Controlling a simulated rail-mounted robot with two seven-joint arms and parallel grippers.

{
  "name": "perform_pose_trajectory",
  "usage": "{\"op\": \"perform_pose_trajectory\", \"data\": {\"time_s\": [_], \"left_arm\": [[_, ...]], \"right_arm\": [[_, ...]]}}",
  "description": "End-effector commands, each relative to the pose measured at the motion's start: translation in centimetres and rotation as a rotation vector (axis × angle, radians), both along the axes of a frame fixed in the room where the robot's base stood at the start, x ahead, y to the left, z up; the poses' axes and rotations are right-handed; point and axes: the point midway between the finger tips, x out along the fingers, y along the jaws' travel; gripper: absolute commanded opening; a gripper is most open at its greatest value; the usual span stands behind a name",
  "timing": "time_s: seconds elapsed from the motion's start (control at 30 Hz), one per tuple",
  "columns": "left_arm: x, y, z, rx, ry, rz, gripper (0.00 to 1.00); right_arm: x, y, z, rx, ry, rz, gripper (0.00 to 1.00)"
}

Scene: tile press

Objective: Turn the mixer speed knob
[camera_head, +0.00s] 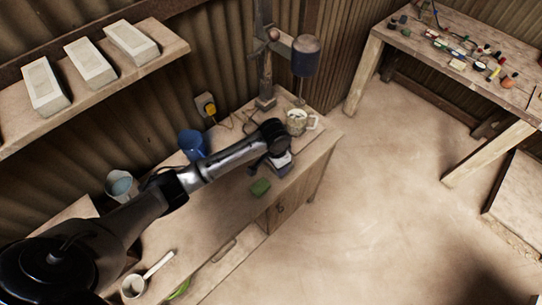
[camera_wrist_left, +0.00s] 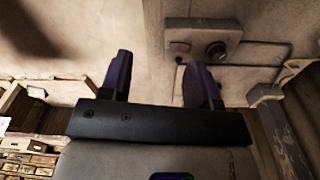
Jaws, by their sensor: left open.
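A dark round knob (camera_wrist_left: 216,50) sits on a pale box (camera_wrist_left: 192,32) in the left wrist view, with a small reddish part beside it. My left gripper (camera_wrist_left: 160,62) is open and empty, with two dark purple fingers apart. The right-hand finger is just below and left of the knob in the picture; I cannot tell whether they touch. In the head view the gripper (camera_head: 276,168) is over the workbench, and I cannot make out the knob there. The mixer (camera_head: 305,57) stands at the back of the bench on an upright post. My right gripper is out of view.
A patterned mug (camera_head: 297,122), a green block (camera_head: 261,188), a blue container (camera_head: 192,144) and a bucket (camera_head: 121,186) stand on the bench (camera_head: 205,225). A ladle-like tool (camera_head: 134,286) lies nearer. A shelf holds three pale blocks above.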

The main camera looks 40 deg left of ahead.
Motion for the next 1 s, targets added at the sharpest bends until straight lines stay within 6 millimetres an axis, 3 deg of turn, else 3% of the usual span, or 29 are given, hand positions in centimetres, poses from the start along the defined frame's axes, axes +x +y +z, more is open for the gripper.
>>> {"op": "perform_pose_trajectory", "data": {"time_s": [0.03, 0.2, 0.4, 0.53, 0.67, 1.0], "left_arm": [[2.0, 1.9, -0.2, 0.016, 0.006, 0.032, 0.56], [5.6, 6.3, 1.6, 0.030, 0.033, 0.121, 0.56], [7.6, 9.2, 3.4, 0.028, 0.044, 0.188, 0.56], [7.9, 9.8, 3.2, 0.026, 0.050, 0.203, 0.56], [7.9, 9.9, 1.7, 0.026, 0.052, 0.207, 0.56], [7.9, 9.9, -4.7, 0.028, 0.051, 0.206, 0.56]], "right_arm": [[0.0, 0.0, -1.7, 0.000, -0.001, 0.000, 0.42], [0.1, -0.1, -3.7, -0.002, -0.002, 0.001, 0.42], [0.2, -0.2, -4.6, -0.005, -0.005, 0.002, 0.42], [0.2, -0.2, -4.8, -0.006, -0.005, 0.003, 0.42], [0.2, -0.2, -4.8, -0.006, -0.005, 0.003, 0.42], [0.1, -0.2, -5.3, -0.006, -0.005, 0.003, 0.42]]}}
